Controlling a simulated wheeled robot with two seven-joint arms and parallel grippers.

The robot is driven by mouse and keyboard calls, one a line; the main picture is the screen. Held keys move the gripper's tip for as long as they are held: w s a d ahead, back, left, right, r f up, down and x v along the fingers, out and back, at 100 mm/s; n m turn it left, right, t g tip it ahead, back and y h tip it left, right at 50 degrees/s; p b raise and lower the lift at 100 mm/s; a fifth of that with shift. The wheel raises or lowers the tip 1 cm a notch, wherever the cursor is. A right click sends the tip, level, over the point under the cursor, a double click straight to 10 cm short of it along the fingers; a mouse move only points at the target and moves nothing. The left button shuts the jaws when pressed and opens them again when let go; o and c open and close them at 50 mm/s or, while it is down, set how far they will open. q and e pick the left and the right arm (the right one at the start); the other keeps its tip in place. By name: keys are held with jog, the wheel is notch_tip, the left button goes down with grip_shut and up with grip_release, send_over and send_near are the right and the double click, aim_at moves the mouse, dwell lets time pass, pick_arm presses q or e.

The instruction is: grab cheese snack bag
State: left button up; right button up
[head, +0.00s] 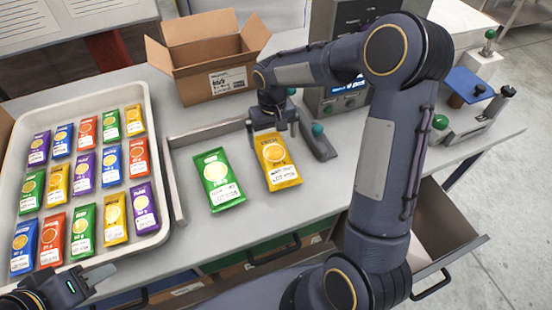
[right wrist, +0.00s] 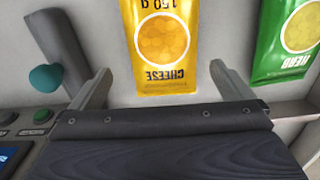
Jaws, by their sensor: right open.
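The yellow cheese snack bag (head: 279,169) lies flat on the bench plate, to the right of a green bag. In the right wrist view the cheese bag (right wrist: 160,45) shows its name upside down. My right gripper (head: 275,126) is open at the bag's far end. In the right wrist view the open fingers (right wrist: 164,78) stand either side of the bag's near end, with gaps on both sides and no visible contact. My left gripper (head: 90,284) is at the lower left, near the tray; its jaw opening is unclear.
The green herb bag (head: 218,179) lies close by, also in the right wrist view (right wrist: 292,40). A white tray (head: 158,120) of several coloured bags is at left. An open cardboard box (head: 207,62) stands behind. A grey lever with a teal knob (head: 318,130) is right of the cheese bag.

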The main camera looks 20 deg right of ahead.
aim_at(272, 146)
jog(key=f, duration=0.3)
jog(key=f+p, duration=0.1)
jog(key=f, duration=0.1)
jog(key=shift+a+f, duration=0.2)
jog(key=shift+a, duration=0.05)
jog(key=c, duration=0.9)
jog(key=shift+r, duration=0.15)
